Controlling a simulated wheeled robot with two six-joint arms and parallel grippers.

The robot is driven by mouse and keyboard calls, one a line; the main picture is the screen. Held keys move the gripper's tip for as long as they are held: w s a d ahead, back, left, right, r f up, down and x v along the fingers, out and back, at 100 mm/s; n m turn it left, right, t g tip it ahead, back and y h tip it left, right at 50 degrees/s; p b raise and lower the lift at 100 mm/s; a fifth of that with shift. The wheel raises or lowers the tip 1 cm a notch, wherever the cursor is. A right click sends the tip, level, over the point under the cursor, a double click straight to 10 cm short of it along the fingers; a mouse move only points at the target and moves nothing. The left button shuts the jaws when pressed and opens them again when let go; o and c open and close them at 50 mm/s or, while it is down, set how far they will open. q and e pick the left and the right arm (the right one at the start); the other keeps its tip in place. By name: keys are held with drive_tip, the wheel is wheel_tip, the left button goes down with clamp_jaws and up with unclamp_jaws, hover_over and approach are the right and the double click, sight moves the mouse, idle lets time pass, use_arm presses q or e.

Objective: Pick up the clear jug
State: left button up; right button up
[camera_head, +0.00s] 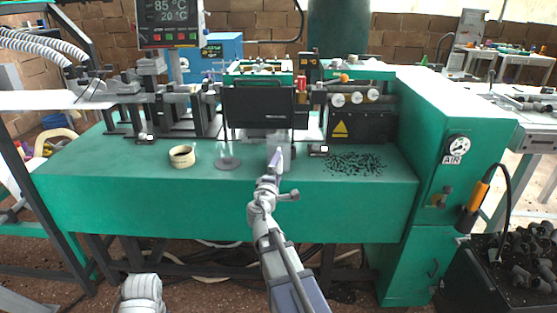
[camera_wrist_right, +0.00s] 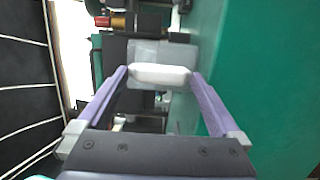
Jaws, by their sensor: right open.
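The clear jug (camera_wrist_right: 150,52) shows in the right wrist view as a see-through grey shape with a whitish bar-like part nearest my gripper. In the head view the clear jug (camera_head: 281,136) is faint, on the green bench behind my right gripper. My right gripper (camera_head: 279,157) reaches forward over the bench's front edge. In the right wrist view its fingers (camera_wrist_right: 160,75) are apart, with the jug's whitish part between the tips. I cannot tell whether they touch it. My left gripper is out of view.
On the green bench (camera_head: 110,175), a tape roll (camera_head: 182,156) and a grey disc (camera_head: 228,162) lie left of my gripper, and many small black plugs (camera_head: 355,164) lie right. A black panel (camera_head: 258,107) stands behind. A green cabinet (camera_head: 450,120) bounds the right side.

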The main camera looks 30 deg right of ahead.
drive_tip(key=x, duration=0.3)
drive_tip(key=shift+w, duration=0.15)
drive_tip(key=c, duration=1.1)
drive_tip(key=shift+c, duration=0.2)
wheel_tip(320, 180, up, 10)
drive_tip(key=p, duration=1)
